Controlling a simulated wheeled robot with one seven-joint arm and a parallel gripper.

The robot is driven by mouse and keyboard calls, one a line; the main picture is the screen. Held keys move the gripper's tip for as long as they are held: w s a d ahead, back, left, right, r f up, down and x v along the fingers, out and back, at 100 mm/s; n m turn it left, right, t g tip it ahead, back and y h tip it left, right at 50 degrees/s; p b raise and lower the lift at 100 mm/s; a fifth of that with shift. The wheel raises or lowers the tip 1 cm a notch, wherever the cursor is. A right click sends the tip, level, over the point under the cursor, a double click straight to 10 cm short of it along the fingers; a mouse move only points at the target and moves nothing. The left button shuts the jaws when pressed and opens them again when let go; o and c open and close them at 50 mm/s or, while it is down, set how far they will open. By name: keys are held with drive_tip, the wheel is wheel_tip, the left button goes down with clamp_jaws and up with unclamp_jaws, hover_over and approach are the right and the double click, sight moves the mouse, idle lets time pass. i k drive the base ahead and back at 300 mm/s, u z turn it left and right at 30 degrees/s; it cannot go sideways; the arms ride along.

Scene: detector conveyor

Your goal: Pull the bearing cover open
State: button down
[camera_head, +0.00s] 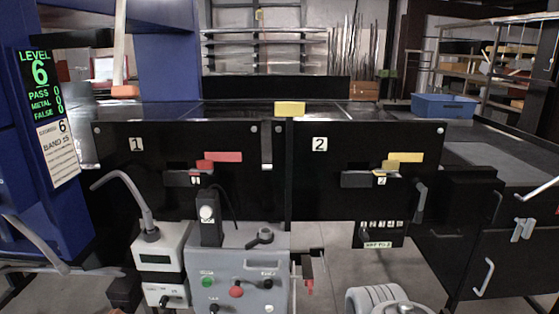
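No part is labelled as the bearing cover, so I cannot tell for sure which one it is. Two black upright panels front the conveyor: panel 1 (120,170) on the left and panel 2 (330,200) right of centre. Each looks closed and carries a small dark latch-like piece, one on panel 1 (178,179) and one on panel 2 (355,179). A dark handle (420,200) sits at panel 2's right edge. At the lower right a black housing (515,262) bears a pale handle (483,278). My gripper is not visible.
A grey control box (235,265) with knobs and a white meter box (160,260) stand before panel 1. A pale ribbed round part (372,298) shows at the bottom edge. A blue bin (443,106) is at the back right. Bare floor shows below panel 2.

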sight(466, 200)
drive_tip(key=k, duration=0.5)
drive_tip(key=z, duration=2.1)
drive_tip(key=i, duration=1.2)
drive_tip(key=u, duration=1.3)
